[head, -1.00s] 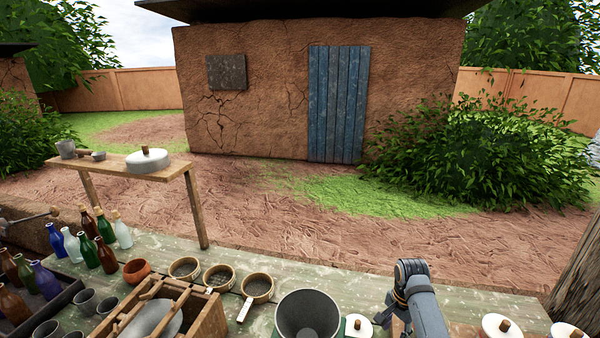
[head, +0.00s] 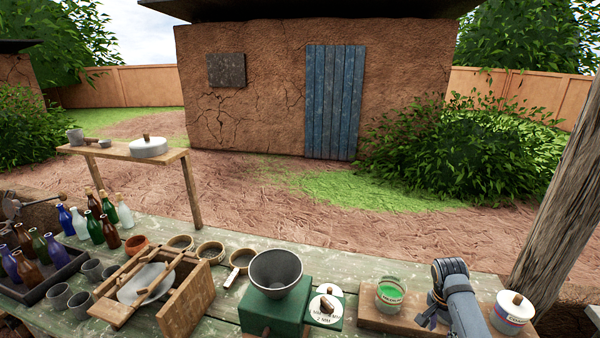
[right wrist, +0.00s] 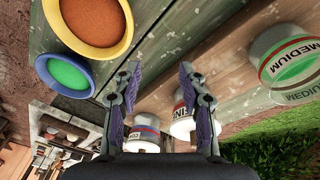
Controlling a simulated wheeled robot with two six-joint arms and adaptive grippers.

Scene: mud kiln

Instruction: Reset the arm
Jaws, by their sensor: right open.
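My right arm comes in at the lower right of the head view, above a wooden board. Its gripper (head: 428,318) is small and partly hidden there. In the right wrist view my right gripper (right wrist: 158,76) has its two fingers spread well apart, with nothing held between them. Wooden surface and jars show beyond the fingers. My left gripper is in neither view.
A green box with a grey hopper (head: 276,268), a jar with green content (head: 390,292) and a white-lidded jar (head: 512,311) stand near the arm. The wrist view shows a yellow-rimmed bowl (right wrist: 128,48) and a blue-rimmed bowl (right wrist: 90,88). Bottles (head: 104,225) stand left.

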